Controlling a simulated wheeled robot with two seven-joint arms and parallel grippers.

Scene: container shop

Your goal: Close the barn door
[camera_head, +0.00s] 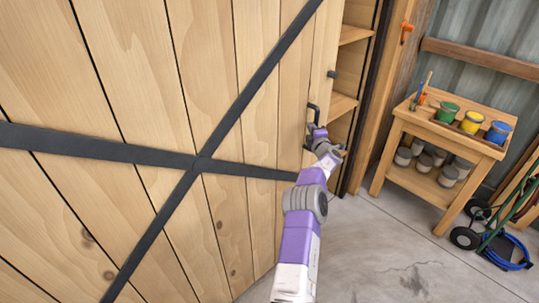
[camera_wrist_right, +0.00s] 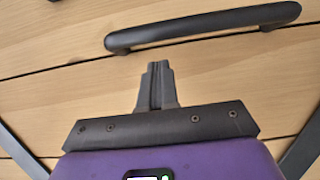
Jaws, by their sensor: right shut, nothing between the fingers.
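The barn door (camera_head: 215,75) is a large panel of pale wooden planks with black diagonal straps, filling the left and middle of the head view. A black bar handle (camera_head: 313,114) is near its right edge; it also shows in the wrist view (camera_wrist_right: 200,28). My right gripper (camera_head: 313,128) is close to the handle, partly hidden by its own wrist. In the wrist view its fingers (camera_wrist_right: 156,70) are shut and empty, pointing toward the handle with planks behind. A gap shows between fingertips and handle in the picture. My left gripper is not in view.
Right of the door's edge is an opening with wooden shelves (camera_head: 343,104). A wooden bench (camera_head: 428,127) with paint cans (camera_head: 471,122) stands farther right. A hand truck with a blue hose (camera_head: 506,262) is at the right edge. The concrete floor (camera_head: 400,245) in front is clear.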

